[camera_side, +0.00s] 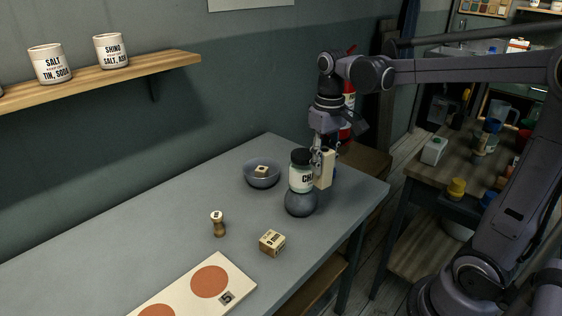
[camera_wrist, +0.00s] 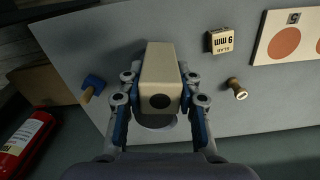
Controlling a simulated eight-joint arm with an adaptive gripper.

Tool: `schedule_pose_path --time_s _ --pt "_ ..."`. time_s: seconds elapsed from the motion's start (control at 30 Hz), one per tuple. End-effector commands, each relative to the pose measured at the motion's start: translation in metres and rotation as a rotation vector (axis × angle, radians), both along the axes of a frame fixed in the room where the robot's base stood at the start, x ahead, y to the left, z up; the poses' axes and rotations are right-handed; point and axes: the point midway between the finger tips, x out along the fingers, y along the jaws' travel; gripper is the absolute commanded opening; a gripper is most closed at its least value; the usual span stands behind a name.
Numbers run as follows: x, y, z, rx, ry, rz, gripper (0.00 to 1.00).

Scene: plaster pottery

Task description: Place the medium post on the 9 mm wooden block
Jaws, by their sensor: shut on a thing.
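A cream rectangular post (camera_side: 325,170), which I take for the medium post, is held by my gripper (camera_side: 319,150) above the far right part of the table. It looks roughly upright in the side view. In the wrist view the post (camera_wrist: 160,78) shows a dark round mark on its near end, between the two fingers of my gripper (camera_wrist: 160,95). The 9 mm wooden block (camera_side: 272,242) sits on the table, apart from the post and nearer the front edge. The block also shows in the wrist view (camera_wrist: 222,40), at upper right. Its visible top is bare.
A black-lidded jar (camera_side: 301,175) and a dark grey rounded thing (camera_side: 300,205) are close beside the post. A bowl (camera_side: 262,180) holds a small block. A small wooden peg-like piece (camera_side: 219,226) and a board with orange discs (camera_side: 185,286) are left of the 9 mm block.

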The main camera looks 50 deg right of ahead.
Motion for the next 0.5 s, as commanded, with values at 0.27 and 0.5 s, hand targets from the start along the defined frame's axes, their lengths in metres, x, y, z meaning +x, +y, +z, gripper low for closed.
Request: schedule_pose_path --time_s 0.27,0.5 --pt "-0.001 0.036 0.000 0.000 0.000 0.172 0.00" --pt "0.015 0.075 -0.025 0.000 0.000 0.178 0.00"
